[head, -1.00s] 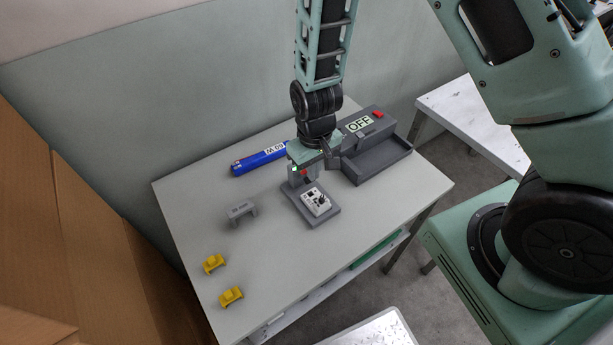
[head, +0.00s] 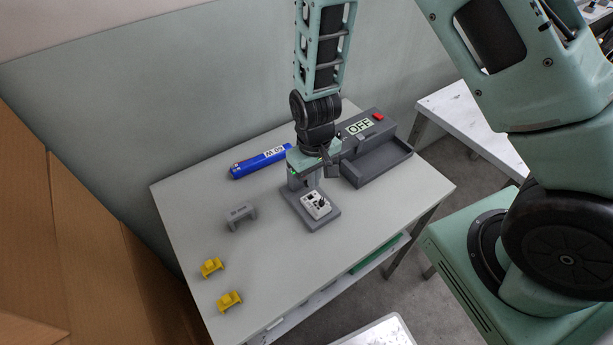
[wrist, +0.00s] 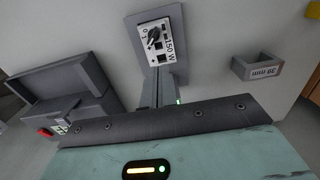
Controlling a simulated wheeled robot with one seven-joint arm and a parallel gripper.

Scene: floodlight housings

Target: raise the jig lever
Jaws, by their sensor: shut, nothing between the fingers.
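The jig (head: 325,221) is a grey base plate on the table, holding a white floodlight housing part (head: 315,204) marked 150 W with a black knob. It also shows in the wrist view, the jig (wrist: 142,35) at top centre and the white part (wrist: 166,52) on it. My gripper (head: 306,184) is shut and empty, low at the far-left side of the jig. In the wrist view its fingers (wrist: 158,84) reach to the jig's near edge. I cannot tell whether they touch it. The lever cannot be told apart; the gripper and wrist cover that end of the jig.
A dark grey box with an OFF display and red switch (head: 378,117) stands behind right, with an open tray (head: 385,163). A blue cylinder (head: 262,161), a grey bracket (head: 240,215) and two yellow pieces (head: 211,267) (head: 229,301) lie left. The table's front is clear.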

